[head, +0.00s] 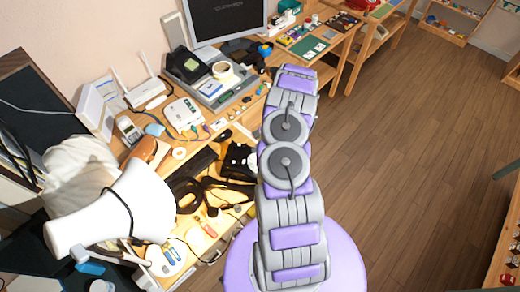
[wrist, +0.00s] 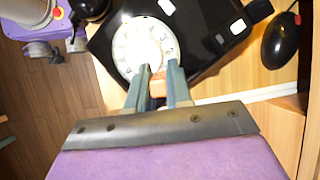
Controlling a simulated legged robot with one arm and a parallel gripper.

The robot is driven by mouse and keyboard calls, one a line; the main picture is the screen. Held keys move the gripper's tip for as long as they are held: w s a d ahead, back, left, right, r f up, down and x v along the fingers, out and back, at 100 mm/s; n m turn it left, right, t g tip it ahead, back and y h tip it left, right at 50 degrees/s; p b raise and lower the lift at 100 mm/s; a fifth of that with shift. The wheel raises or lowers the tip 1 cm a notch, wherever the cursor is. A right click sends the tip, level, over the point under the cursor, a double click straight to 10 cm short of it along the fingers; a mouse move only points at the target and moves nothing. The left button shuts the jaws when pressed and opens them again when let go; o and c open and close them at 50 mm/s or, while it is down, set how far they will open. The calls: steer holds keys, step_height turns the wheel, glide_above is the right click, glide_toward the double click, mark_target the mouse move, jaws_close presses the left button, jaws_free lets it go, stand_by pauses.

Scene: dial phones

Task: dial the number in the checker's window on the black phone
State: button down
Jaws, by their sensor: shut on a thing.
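The black phone (wrist: 195,45) fills the upper middle of the wrist view, with a pale round dial (wrist: 143,45) that is partly washed out by glare. In the head view a black phone-like shape (head: 238,161) lies on the desk just left of my arm. My gripper (wrist: 159,78) is at the lower edge of the dial, its fingers closed around a small tan piece (wrist: 157,88). Whether that piece touches the dial I cannot tell. My gripper is hidden in the head view. I cannot make out the checker's window or its number.
Cables and a black ring-shaped item (head: 186,194) crowd the desk. A white device (head: 184,114) with cables, a router (head: 145,90) and a monitor (head: 226,18) stand farther back. A black mouse-like object (wrist: 281,38) lies right of the phone. The wooden floor (head: 420,130) is clear.

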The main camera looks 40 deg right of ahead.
steer(key=shift+s+d+f, duration=0.2)
steer(key=shift+s+d, duration=0.15)
steer(key=shift+s, duration=0.15)
steer(key=shift+s+f, duration=0.1)
steer(key=shift+s, duration=0.05)
steer(key=shift+s+d+r+p, duration=0.15)
steer(key=shift+r+p, duration=0.15)
steer(key=shift+r, duration=0.15)
steer(key=shift+s+d+r+p, duration=0.1)
steer(key=shift+r+p, duration=0.2)
steer(key=shift+r, duration=0.1)
stand_by(0.6)
step_height(320, 180, up, 6)
steer(key=s+d+p, duration=0.1)
steer(key=s+p, duration=0.1)
steer(key=p, duration=0.2)
steer(key=shift+s+d+r, duration=0.15)
steer(key=shift+s+d, duration=0.05)
steer(key=shift+d, duration=0.15)
